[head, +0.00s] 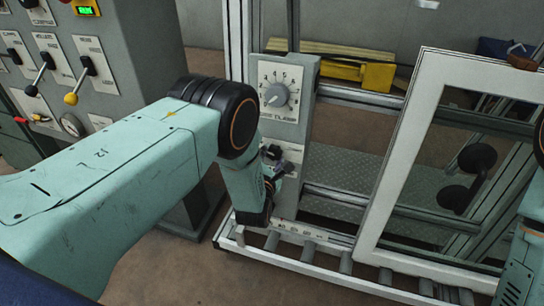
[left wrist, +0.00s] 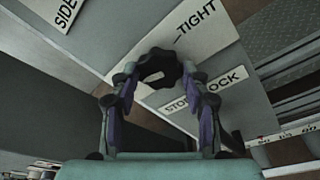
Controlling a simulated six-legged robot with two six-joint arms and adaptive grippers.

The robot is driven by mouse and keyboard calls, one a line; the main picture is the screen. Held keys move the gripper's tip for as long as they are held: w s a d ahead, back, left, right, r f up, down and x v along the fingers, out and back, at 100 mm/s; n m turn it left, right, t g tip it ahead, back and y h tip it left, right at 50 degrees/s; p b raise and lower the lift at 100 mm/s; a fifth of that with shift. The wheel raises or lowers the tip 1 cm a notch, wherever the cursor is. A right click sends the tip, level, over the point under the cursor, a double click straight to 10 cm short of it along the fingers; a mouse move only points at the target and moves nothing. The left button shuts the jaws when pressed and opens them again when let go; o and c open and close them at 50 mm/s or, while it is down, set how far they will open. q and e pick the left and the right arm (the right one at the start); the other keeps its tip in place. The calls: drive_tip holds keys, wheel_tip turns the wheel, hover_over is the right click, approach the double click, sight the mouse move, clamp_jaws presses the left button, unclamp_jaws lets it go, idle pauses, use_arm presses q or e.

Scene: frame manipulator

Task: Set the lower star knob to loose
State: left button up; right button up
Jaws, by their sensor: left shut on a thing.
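The lower star knob (left wrist: 158,66) is black and lobed, on a grey panel in the left wrist view. A label reading "TIGHT" is beside it, and another reading "STOP LOCK" is below. My left gripper (left wrist: 158,80) is shut on the knob, with one finger on each side of it. In the head view my left gripper (head: 274,164) is at the lower part of the grey post, below the dial, and mostly hides the knob. How far the knob is turned I cannot tell. My right gripper is not in view.
A grey dial (head: 277,95) is on the same post, above my gripper. A white frame (head: 402,150) leans to the right, above a roller track (head: 300,262). A control cabinet (head: 130,50) with levers stands at the left. Part of my right arm shows at the right edge.

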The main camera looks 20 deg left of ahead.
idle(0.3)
use_arm(q)
drive_tip(key=o, duration=1.2)
drive_tip(key=shift+c, duration=0.2)
drive_tip(key=s+d+r, duration=0.1)
drive_tip(key=s+r, duration=0.1)
drive_tip(key=s, duration=0.9)
drive_tip(key=shift+s, duration=0.4)
drive_tip(key=shift+d, duration=0.1)
